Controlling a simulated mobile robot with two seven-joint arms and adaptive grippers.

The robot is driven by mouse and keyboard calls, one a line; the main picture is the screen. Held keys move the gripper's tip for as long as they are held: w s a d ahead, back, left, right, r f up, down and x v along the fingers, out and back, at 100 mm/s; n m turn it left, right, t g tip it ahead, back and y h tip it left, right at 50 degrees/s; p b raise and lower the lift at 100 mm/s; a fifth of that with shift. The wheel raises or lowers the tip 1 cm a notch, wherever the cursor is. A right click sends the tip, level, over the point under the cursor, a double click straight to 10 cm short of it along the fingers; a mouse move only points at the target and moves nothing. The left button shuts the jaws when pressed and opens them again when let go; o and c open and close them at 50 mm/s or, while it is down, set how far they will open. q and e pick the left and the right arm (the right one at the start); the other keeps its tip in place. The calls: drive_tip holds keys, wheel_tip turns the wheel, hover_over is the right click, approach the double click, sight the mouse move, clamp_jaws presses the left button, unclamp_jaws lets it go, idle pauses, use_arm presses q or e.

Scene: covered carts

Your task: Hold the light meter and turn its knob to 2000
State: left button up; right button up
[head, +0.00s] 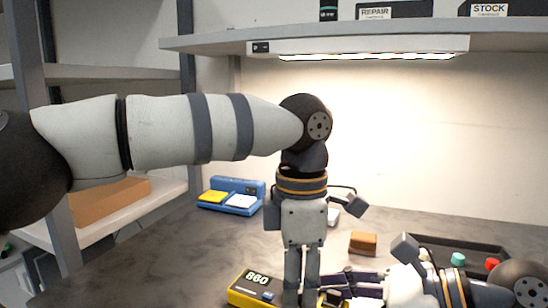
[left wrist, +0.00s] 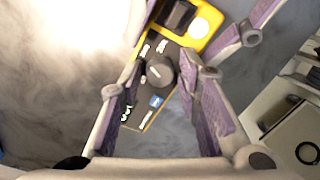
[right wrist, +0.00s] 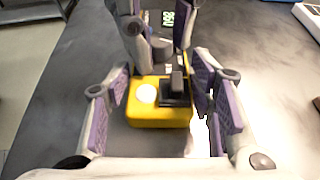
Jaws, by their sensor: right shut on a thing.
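The light meter (head: 249,290) is a yellow box with a dark face, lying at the bottom of the head view. My left gripper (head: 301,297) points down over the meter, open, with one finger on each side of the knob. My right gripper (head: 336,285) comes from the right and is shut on the meter's end that carries a white disc (right wrist: 147,94). The left fingers hide part of the meter in the head view.
A blue device (head: 247,187) with yellow and white pads stands at the back left. A brown block (head: 363,243) and a black tray (head: 478,249) with coloured caps lie at the right. A shelf (head: 350,38) with a lamp hangs above. The worktop left of the meter is clear.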

use_arm(q)
drive_tip(key=n, duration=0.2)
drive_tip(key=shift+n, duration=0.3)
wheel_tip(320, 180, up, 12)
drive_tip(key=w+a+r+m+t, duration=0.1)
drive_tip(key=w+r+m+t, duration=0.1)
drive_tip(key=w, duration=0.6)
drive_tip(key=w+a+r+m+t, duration=0.2)
drive_tip(key=w+r+t, duration=0.2)
drive_tip(key=w+t, duration=0.3)
drive_tip(key=w+a+r+m+t, duration=0.1)
drive_tip(key=w+t, duration=0.3)
drive_tip(key=w, duration=0.7)
drive_tip(key=shift+a+r+m+h, duration=0.25)
drive_tip(key=shift+r+m+h, duration=0.15)
drive_tip(key=shift+r+m, duration=0.5)
use_arm(e)
drive_tip(key=o, duration=1.4)
